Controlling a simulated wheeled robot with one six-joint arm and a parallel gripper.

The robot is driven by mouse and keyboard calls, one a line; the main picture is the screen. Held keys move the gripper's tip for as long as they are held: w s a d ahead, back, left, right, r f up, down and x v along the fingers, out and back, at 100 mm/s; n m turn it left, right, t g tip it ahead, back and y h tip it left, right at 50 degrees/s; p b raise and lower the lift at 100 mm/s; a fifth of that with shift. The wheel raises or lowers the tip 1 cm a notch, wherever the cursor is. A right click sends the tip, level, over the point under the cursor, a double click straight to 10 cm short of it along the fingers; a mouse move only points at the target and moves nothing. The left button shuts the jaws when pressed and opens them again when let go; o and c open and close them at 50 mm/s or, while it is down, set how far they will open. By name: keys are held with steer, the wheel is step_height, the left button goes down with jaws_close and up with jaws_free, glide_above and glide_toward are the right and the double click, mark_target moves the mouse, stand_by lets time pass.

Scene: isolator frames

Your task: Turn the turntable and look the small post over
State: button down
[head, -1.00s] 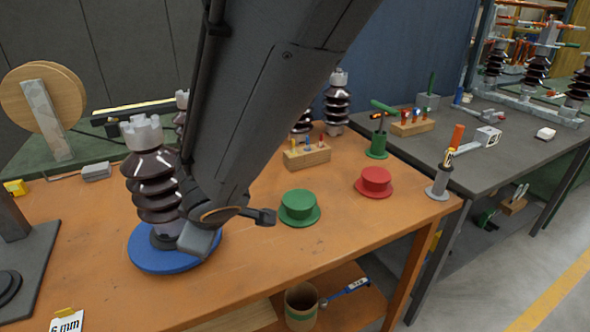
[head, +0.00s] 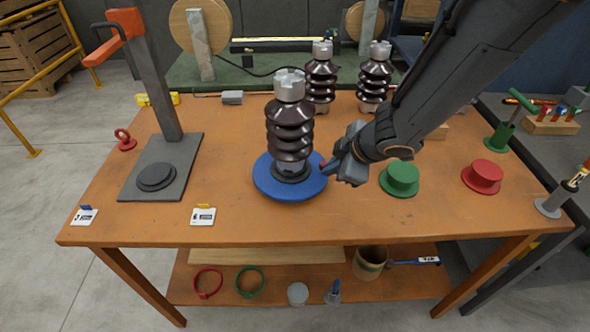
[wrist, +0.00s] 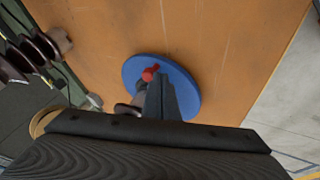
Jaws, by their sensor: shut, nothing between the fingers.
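The blue round turntable (head: 262,187) lies on the orange workbench. The small post (head: 290,130), a dark brown ribbed insulator with a pale notched cap, stands upright on it. A small red knob (head: 322,166) sits at the turntable's right side. My gripper (head: 334,170) is shut, low at the turntable's right edge, close by the knob. In the wrist view the turntable (wrist: 186,82) lies beyond the gripper (wrist: 157,84), with the red knob (wrist: 150,73) at the fingertips. I cannot tell whether they touch. The post is mostly hidden there.
Two similar insulators (head: 320,78) (head: 374,78) stand behind. A green hat-shaped part (head: 401,178) and a red one (head: 483,176) lie to the right. A grey stand (head: 160,150) with a tilted column is at left. The bench front is mostly clear, with two cards (head: 84,216) (head: 203,215).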

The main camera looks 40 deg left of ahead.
steer(key=shift+w+a+p, duration=0.25)
steer(key=shift+w+p, duration=0.15)
steer(key=shift+p, duration=0.1)
steer(key=shift+w+p, duration=0.3)
steer(key=shift+w, duration=0.25)
steer(key=shift+a, duration=0.1)
